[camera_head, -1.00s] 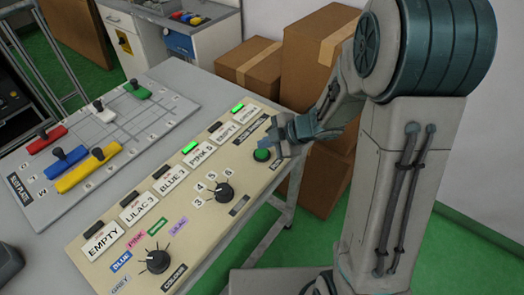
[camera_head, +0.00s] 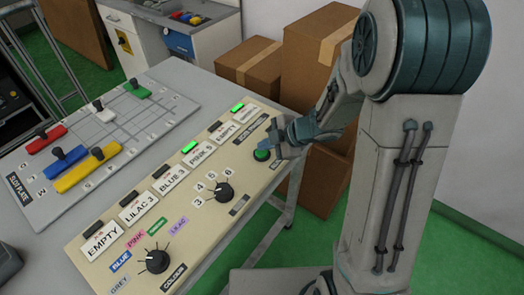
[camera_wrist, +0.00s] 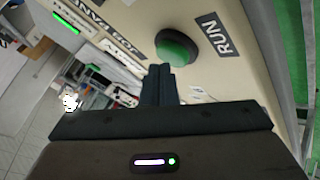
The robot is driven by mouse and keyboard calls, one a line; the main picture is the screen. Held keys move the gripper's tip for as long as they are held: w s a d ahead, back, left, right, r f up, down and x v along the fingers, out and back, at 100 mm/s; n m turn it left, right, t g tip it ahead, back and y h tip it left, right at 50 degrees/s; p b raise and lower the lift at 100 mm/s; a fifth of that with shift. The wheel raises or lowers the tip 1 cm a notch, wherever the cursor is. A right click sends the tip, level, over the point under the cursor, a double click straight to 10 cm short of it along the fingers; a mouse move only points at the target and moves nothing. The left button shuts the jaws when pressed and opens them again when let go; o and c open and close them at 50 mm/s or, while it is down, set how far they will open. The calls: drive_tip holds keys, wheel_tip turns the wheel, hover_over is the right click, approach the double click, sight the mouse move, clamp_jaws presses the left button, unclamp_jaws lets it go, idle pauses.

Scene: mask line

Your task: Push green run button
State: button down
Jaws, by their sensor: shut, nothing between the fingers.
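The green run button (camera_head: 261,155) is a round dome in a dark collar near the far right end of the beige control panel (camera_head: 215,215). In the wrist view the button (camera_wrist: 176,48) sits just beyond my fingertips, beside a black RUN label (camera_wrist: 222,36). My gripper (camera_head: 274,137) is shut and empty. It is over the panel's right edge, very close to the button. The wrist view shows the closed fingers (camera_wrist: 160,72) just short of the button, with a small gap seeming to remain. Contact cannot be made out.
Two dials (camera_head: 157,261) and (camera_head: 223,191) and a row of label plates lie on the panel. A slot plate (camera_head: 120,135) with coloured sliders is to the left. Cardboard boxes (camera_head: 310,60) stand behind my arm. Green floor shows at right.

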sight(266, 152)
drive_tip(key=shift+f+b, duration=0.3)
drive_tip(key=shift+f, duration=0.25)
idle(0.6)
drive_tip(key=shift+r, duration=0.1)
drive_tip(key=shift+r+p, duration=0.9)
drive_tip(key=shift+p, duration=0.25)
wheel_tip(266, 152, up, 5)
drive_tip(key=p, duration=0.5)
drive_tip(key=shift+p, duration=0.3)
idle(0.3)
